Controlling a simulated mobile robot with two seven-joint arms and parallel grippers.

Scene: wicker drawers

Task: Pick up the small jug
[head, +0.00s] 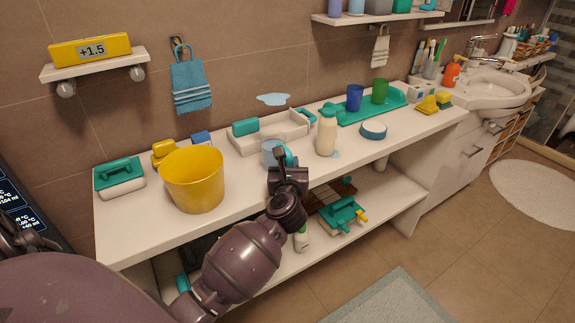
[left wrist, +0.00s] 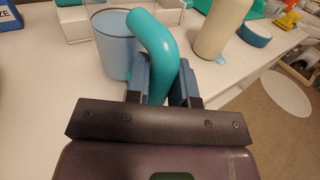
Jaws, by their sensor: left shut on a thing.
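The small jug (head: 270,152) is a light blue cup with a teal handle. It is on the white counter (head: 245,190), between the yellow bucket and the cream bottle. In the left wrist view the jug's blue body (left wrist: 110,45) is at the upper left, and its thick teal handle (left wrist: 155,45) runs down between my fingers. My left gripper (head: 283,164) is shut on the handle, with a finger on either side of it. I cannot tell whether the jug's base touches the counter. My right gripper is not in view.
A yellow bucket (head: 195,182) stands left of the jug. A cream bottle (head: 326,137) stands close on the right, and a white tray (head: 268,137) lies behind. A teal tray (head: 360,110) with a blue cup (head: 355,97) and a green cup (head: 380,91) is farther right.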

